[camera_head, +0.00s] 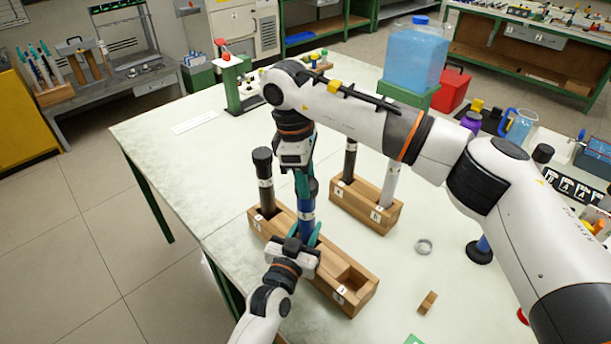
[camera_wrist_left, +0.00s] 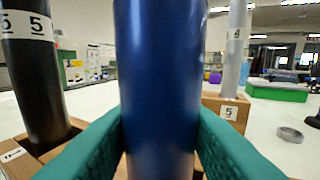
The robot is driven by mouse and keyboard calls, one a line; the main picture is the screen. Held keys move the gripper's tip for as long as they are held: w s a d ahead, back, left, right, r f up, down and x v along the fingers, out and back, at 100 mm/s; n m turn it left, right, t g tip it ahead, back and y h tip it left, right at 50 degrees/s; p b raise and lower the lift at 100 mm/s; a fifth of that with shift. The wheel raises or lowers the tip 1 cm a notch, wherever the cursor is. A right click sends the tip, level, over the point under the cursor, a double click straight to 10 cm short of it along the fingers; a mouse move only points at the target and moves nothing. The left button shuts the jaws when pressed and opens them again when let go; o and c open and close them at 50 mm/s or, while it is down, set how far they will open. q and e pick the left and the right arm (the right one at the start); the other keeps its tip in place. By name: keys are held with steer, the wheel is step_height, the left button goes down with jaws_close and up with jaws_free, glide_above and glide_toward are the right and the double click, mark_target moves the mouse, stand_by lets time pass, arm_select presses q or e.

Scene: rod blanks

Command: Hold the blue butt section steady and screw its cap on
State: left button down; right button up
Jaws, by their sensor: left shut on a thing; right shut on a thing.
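The blue butt section (camera_head: 307,228) stands upright in the front wooden rack (camera_head: 350,297), with a pale band round it. My left gripper (camera_head: 302,242) is shut on its lower part, just above the rack. In the left wrist view the blue section (camera_wrist_left: 160,85) fills the middle, between the teal fingers. My right gripper (camera_head: 304,186) points down from above and is shut on the dark cap (camera_head: 314,187) at the top of the blue section. The fingers hide most of the cap, so I cannot tell how closely it sits on the section.
A dark rod (camera_head: 264,185) stands in the rack's left end; an empty square hole is at its right end. A second rack (camera_head: 363,208) behind holds a dark rod and a grey rod (camera_head: 388,184). A grey ring (camera_head: 423,247) and small wooden block (camera_head: 428,302) lie to the right.

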steer(key=o, duration=0.9)
steer(key=shift+r, duration=0.1)
steer(key=shift+r, duration=2.2)
steer(key=shift+c, duration=0.2)
